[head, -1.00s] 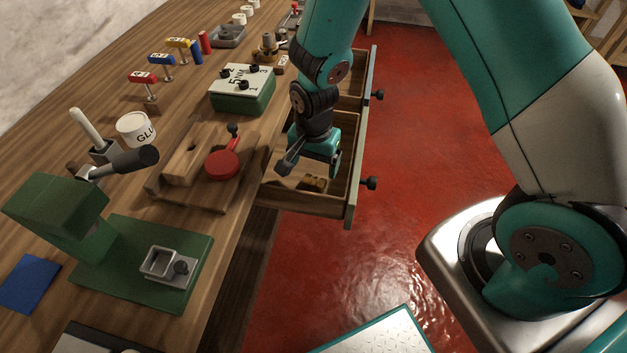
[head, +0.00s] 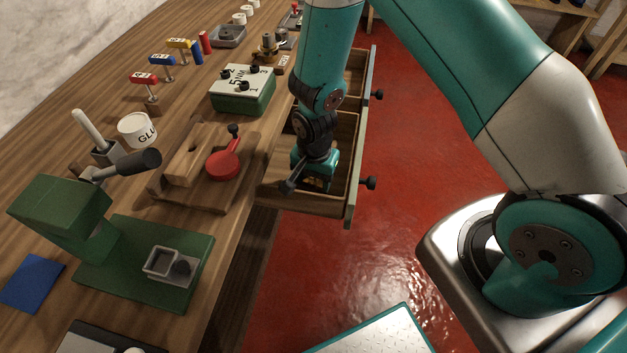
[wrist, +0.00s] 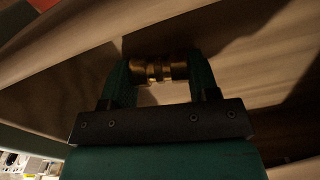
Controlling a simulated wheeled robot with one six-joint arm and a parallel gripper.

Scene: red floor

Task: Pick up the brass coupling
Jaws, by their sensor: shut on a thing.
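The brass coupling (wrist: 160,70) is a short, ridged, gold-coloured cylinder. In the wrist view it lies crosswise between the two dark green fingers of my gripper (wrist: 160,80), which touch it at both ends. My gripper is shut on it. In the head view my gripper (head: 312,188) is down inside the front compartment of the open drawer (head: 349,192). The coupling is hidden there behind the gripper. I cannot tell whether it still touches the drawer floor.
The drawer's walls stand close around my gripper. On the bench to the left are a red round clamp (head: 223,166) on a wooden block, a green box with black knobs (head: 243,92) and a green press (head: 60,212).

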